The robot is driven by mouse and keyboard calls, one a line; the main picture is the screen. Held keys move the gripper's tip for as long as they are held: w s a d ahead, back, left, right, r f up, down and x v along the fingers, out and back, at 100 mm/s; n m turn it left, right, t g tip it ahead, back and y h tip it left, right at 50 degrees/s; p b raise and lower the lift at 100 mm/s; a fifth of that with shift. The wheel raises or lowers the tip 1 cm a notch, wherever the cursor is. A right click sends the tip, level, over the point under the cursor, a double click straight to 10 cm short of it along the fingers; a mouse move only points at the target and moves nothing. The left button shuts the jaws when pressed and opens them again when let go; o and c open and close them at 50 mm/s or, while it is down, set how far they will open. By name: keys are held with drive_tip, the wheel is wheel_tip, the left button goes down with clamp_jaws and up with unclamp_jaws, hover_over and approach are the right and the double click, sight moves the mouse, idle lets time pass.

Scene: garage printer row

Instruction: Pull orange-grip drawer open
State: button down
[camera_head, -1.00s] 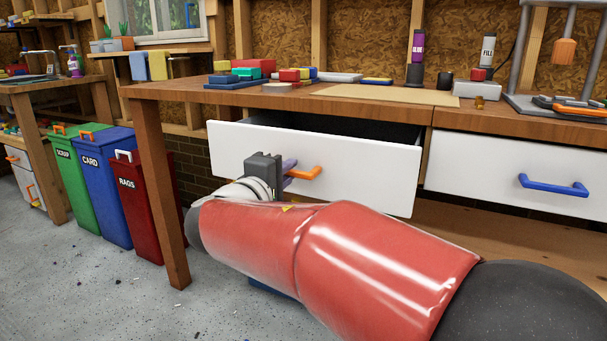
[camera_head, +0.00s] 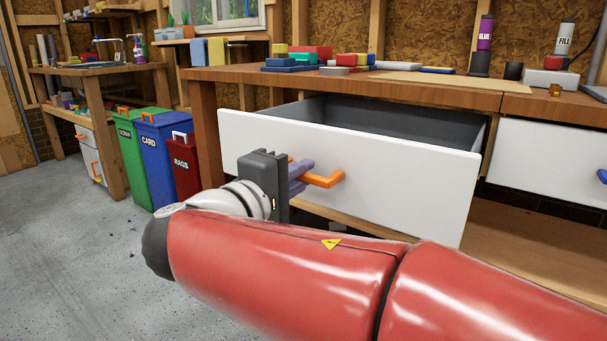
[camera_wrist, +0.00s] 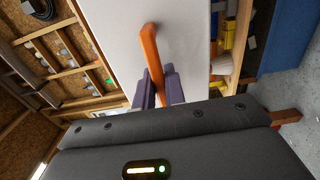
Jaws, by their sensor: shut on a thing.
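The white drawer (camera_head: 400,185) under the wooden workbench stands well open, and its grey inside shows behind the front panel. Its orange grip (camera_head: 327,179) sits on the middle of the front. My gripper (camera_head: 303,172) is shut on the orange grip, with its purple fingers on either side of the bar. In the wrist view the orange grip (camera_wrist: 150,50) runs down between the fingers of my gripper (camera_wrist: 158,88), and the white drawer front (camera_wrist: 185,40) lies behind it. The part of the drawer inside that I see looks empty.
The workbench top (camera_head: 380,88) carries colored blocks, a glue bottle (camera_head: 484,45) and a filler bottle (camera_head: 565,45). A second white drawer with a blue grip (camera_head: 602,176) is at the right. Green, blue and red bins (camera_head: 185,165) stand at the left.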

drive_tip(key=c, duration=1.5)
unclamp_jaws()
drive_tip(key=shift+o, duration=0.2)
drive_tip(key=v, duration=0.7)
drive_tip(key=shift+s+a, duration=0.25)
drive_tip(key=shift+s, duration=0.05)
